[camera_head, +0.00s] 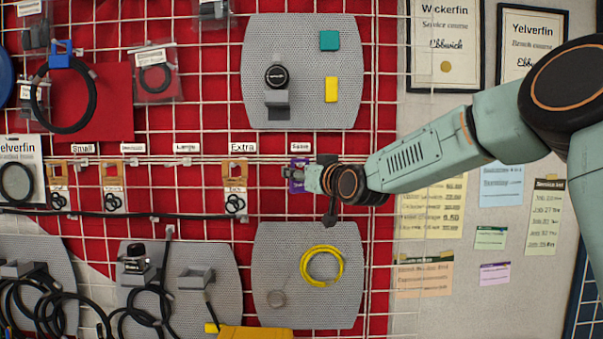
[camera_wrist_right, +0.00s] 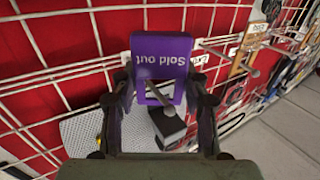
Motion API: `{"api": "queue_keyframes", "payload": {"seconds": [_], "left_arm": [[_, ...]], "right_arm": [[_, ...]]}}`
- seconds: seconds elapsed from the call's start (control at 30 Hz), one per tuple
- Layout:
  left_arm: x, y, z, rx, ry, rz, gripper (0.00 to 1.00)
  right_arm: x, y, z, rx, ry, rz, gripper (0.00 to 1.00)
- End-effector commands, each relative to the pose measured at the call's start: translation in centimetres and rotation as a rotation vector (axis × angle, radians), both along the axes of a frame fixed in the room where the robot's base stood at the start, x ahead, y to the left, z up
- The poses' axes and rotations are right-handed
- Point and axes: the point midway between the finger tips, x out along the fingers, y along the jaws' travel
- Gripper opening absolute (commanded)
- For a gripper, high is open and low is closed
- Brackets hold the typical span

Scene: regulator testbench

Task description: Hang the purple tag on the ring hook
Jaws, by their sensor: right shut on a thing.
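My right gripper (camera_head: 305,178) reaches in from the right to the wire grid, just below the label that seems to read "Spare" (camera_head: 300,147). It is shut on the purple tag (camera_head: 297,174), which is mostly hidden by the gripper in the head view. In the right wrist view the tag (camera_wrist_right: 162,52) reads "Sold out" and sits between the fingers of the gripper (camera_wrist_right: 160,86). Its cut-out window faces me, and a grey rod shows at the window; I cannot tell whether it passes through. A rail of hooks (camera_head: 205,160) runs along the grid; the "Large" place (camera_head: 186,148) shows no rings. My left gripper is out of view.
Ring cards hang under "Small" (camera_head: 59,172), the second label (camera_head: 112,173) and "Extra" (camera_head: 236,173). Grey panels (camera_head: 262,300) with a yellow coil (camera_head: 322,266) and black hoses (camera_head: 60,305) are below. Another grey panel (camera_head: 300,60) is above.

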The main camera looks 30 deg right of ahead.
Motion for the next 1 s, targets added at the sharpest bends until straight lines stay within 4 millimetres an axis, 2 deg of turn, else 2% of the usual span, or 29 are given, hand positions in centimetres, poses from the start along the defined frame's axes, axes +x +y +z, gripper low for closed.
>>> {"api": "queue_keyframes", "payload": {"seconds": [0.07,0.1,0.4,0.77,0.87,1.0], "left_arm": [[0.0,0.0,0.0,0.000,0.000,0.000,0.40],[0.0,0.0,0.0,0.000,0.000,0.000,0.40],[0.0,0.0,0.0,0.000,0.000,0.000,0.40],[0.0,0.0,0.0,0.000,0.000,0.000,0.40],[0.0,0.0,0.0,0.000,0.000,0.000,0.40],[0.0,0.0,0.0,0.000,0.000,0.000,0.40]], "right_arm": [[0.0,0.0,0.0,-0.001,0.000,0.000,0.19],[0.1,0.0,0.0,-0.001,0.000,0.000,0.47],[0.1,-0.1,0.0,-0.001,0.000,0.001,0.72],[0.1,-0.1,0.4,-0.001,-0.001,0.001,0.72],[0.1,-0.1,1.7,-0.001,-0.004,0.000,0.72],[0.1,-0.1,4.4,-0.004,-0.006,0.000,0.72]]}}
